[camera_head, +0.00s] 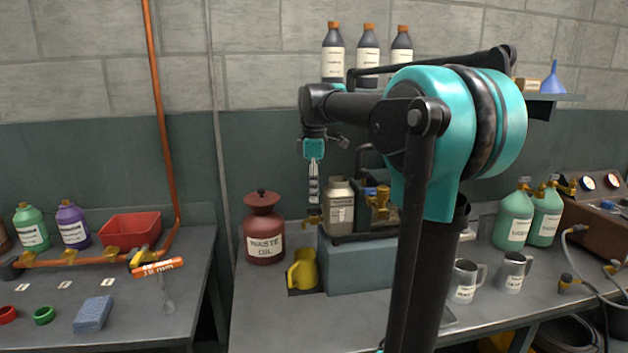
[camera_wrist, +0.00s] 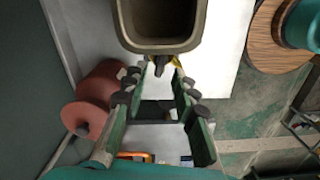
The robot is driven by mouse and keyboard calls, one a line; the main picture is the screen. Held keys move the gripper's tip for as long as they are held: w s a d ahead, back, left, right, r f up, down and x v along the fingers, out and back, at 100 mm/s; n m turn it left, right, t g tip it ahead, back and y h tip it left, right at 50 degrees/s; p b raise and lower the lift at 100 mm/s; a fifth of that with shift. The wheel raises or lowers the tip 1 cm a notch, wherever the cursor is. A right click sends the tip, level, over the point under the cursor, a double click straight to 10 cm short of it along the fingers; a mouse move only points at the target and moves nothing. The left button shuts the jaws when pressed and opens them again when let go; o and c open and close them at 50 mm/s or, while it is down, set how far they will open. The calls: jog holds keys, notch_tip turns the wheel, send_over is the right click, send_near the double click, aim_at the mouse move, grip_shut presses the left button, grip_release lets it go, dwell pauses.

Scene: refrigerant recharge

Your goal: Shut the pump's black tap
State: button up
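The pump (camera_head: 378,205) stands on a grey-blue block at the middle of the bench. A grey labelled container (camera_head: 340,208) is at its left side. A small dark tap (camera_head: 312,220) sticks out to the left at the container's lower edge. My gripper (camera_head: 313,206) points straight down just above or around this tap. In the wrist view, the fingers of my gripper (camera_wrist: 158,78) stand apart, and the dark tap (camera_wrist: 159,66) shows between their far ends. I cannot tell whether they touch it. The container's rim (camera_wrist: 160,46) fills the top of that view.
A red waste oil can (camera_head: 264,230) stands close left of the pump. A yellow jug (camera_head: 302,270) stands below the tap. Two grey mugs (camera_head: 466,281) and green bottles (camera_head: 514,218) are to the right. The bench front is clear.

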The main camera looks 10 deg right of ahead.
aim_at(314, 212)
jog(key=shift+f, duration=2.1)
jog(key=shift+f, duration=0.1)
jog(key=shift+c, duration=0.5)
grip_shut()
jog(key=shift+s, duration=0.1)
jog(key=shift+m, duration=1.5)
